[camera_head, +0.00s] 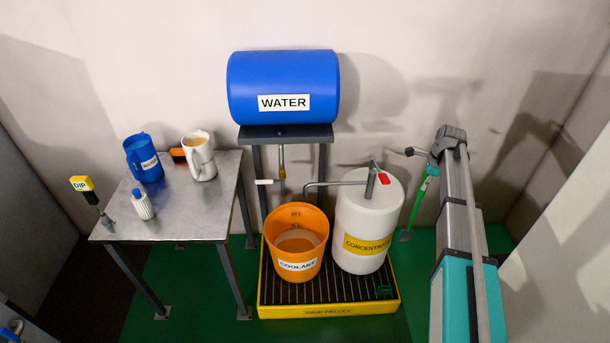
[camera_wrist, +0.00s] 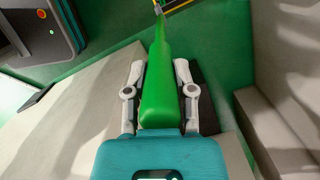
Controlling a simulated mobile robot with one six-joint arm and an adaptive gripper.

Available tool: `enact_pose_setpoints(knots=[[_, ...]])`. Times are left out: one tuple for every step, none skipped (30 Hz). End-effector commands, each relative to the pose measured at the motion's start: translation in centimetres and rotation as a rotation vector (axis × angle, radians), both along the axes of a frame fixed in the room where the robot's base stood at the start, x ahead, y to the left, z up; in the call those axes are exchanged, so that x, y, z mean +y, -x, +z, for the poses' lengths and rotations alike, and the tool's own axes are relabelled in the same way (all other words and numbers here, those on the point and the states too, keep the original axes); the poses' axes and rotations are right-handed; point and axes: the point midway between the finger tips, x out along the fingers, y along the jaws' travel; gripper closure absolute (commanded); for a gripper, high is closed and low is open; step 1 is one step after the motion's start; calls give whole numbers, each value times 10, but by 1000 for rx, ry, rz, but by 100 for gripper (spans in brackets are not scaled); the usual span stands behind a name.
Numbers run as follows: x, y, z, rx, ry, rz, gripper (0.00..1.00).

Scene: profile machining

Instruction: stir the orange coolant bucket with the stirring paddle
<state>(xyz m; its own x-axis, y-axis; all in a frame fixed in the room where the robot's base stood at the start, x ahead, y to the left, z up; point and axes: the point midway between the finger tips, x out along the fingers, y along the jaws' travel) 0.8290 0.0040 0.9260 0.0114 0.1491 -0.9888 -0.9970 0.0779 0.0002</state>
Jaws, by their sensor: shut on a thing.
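The orange coolant bucket (camera_head: 296,243) stands upright on the left half of the yellow drip pallet (camera_head: 330,310), with liquid inside. The stirring paddle (camera_head: 418,203) is green and hangs slanting downward to the right of the white drum. In the wrist view the paddle (camera_wrist: 160,85) lies between the two fingers. My gripper (camera_wrist: 159,75) is shut on its thick green part. The paddle's far end narrows toward the top of that view. In the head view my gripper is small and partly hidden by my arm.
A white concentrate drum (camera_head: 358,222) with a pump spout stands right of the bucket, its spout reaching over toward the bucket. A blue water barrel (camera_head: 283,85) rests on a stand behind. A metal table (camera_head: 185,222) with jugs and a bottle is at left.

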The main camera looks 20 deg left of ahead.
Motion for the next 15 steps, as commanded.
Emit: enact_pose_setpoints(knots=[[0, 0, 18, 0, 0, 0, 100], [0, 0, 22, 0, 0, 0, 100], [0, 0, 29, 0, 0, 0, 100], [0, 0, 34, 0, 0, 0, 100], [0, 0, 39, 0, 0, 0, 100], [0, 0, 45, 0, 0, 0, 100], [0, 0, 50, 0, 0, 0, 100], [0, 0, 55, 0, 0, 0, 100], [0, 0, 62, 0, 0, 0, 100], [0, 0, 67, 0, 0, 0, 100], [0, 0, 71, 0, 0, 0, 100], [0, 0, 78, 0, 0, 0, 100], [0, 0, 83, 0, 0, 0, 100], [0, 0, 88, 0, 0, 0, 100], [0, 0, 94, 0, 0, 0, 100]])
